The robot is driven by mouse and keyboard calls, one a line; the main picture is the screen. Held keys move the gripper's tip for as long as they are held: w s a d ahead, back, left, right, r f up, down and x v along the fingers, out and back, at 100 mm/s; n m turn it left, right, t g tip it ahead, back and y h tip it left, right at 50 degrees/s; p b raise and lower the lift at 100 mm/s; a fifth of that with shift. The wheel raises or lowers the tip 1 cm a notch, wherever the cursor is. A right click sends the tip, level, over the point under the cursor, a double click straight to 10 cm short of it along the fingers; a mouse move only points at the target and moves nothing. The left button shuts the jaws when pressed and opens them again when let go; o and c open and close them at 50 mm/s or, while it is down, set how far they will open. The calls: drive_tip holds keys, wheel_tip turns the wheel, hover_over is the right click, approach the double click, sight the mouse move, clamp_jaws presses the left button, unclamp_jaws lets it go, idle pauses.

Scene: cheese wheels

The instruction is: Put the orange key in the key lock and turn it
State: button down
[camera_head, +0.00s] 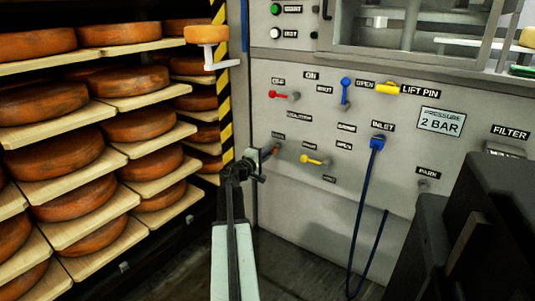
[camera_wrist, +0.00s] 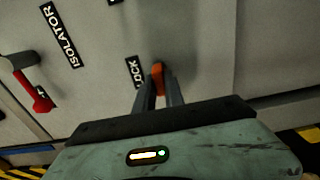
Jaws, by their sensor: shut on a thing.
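My gripper (camera_head: 262,161) is at the machine's front panel, low on its left side. In the wrist view my gripper's fingers (camera_wrist: 158,92) are shut on the orange key (camera_wrist: 157,71). The key's orange part shows between and just beyond the fingertips, beside the LOCK label (camera_wrist: 135,72). In the head view the orange key (camera_head: 275,149) is a small patch at the panel under a small label. The keyhole is hidden behind the key and fingers, so I cannot tell whether the key is in it.
A red lever (camera_wrist: 36,96) is by the ISOLATOR label (camera_wrist: 60,36). A yellow lever (camera_head: 312,160) and a blue hose (camera_head: 366,190) on INLET are to the right. Shelves of cheese wheels (camera_head: 55,151) fill the left, beside a yellow-black striped post (camera_head: 225,110).

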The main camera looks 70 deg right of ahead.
drive_tip(key=c, duration=1.3)
unclamp_jaws()
drive_tip(key=shift+c, duration=0.2)
drive_tip(key=v, duration=0.7)
drive_tip(key=shift+a, duration=0.35)
drive_tip(key=shift+w, duration=0.1)
